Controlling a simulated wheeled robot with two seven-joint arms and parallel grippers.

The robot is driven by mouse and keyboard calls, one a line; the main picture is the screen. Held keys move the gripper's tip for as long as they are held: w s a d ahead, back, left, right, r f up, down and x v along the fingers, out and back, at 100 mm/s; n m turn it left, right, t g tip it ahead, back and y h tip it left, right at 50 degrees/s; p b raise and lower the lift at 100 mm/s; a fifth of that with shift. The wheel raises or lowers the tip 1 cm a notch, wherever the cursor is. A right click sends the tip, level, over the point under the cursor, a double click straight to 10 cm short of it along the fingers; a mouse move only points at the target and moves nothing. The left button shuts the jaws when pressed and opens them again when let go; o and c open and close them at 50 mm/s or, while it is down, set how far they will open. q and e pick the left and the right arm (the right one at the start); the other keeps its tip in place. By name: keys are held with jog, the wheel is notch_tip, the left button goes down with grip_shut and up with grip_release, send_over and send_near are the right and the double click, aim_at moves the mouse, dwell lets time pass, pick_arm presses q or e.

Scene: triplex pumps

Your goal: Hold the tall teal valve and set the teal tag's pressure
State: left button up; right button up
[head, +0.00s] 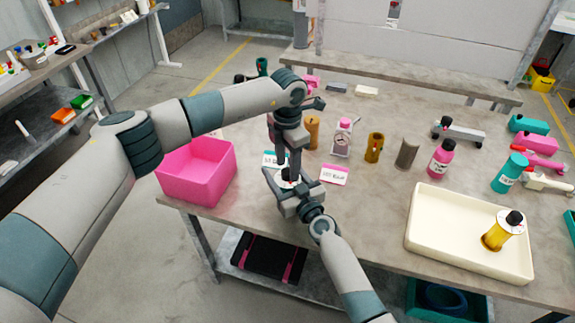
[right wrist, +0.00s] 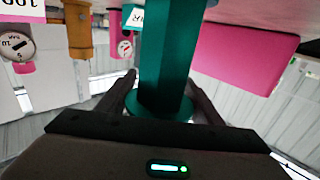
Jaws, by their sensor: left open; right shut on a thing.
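The tall teal valve (right wrist: 165,60) fills the middle of the right wrist view, a faceted teal column with a wide round flange. My right gripper (right wrist: 165,95) is shut on it. In the head view my right gripper (head: 288,188) is near the table's front edge; the arms mostly hide the valve there. My left gripper (head: 290,160) points down just above the right one, open; whether it touches the valve is hidden. The teal tag (head: 273,160) lies behind the grippers, its writing partly covered. A pink tag (head: 334,174) lies to the right.
A pink bin (head: 197,170) stands left of the grippers. An orange cylinder (head: 312,132), a pink gauge valve (head: 342,138), a brown valve (head: 374,148) and a grey cylinder (head: 407,152) stand behind and right. A cream tray (head: 440,235) holds a yellow bottle.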

aim_at(288, 171)
pick_arm(q)
notch_tip(288, 171, up, 11)
jog(key=shift+r, duration=0.15)
dwell(0.4)
pick_arm(e)
jog(key=o, duration=1.4)
jog(key=shift+o, duration=0.2)
jog(key=shift+s+d, duration=0.1)
jog(key=v, duration=1.1)
jog(key=shift+s+d, duration=0.2)
jog(key=shift+s, duration=0.15)
jog(key=shift+f, duration=0.1)
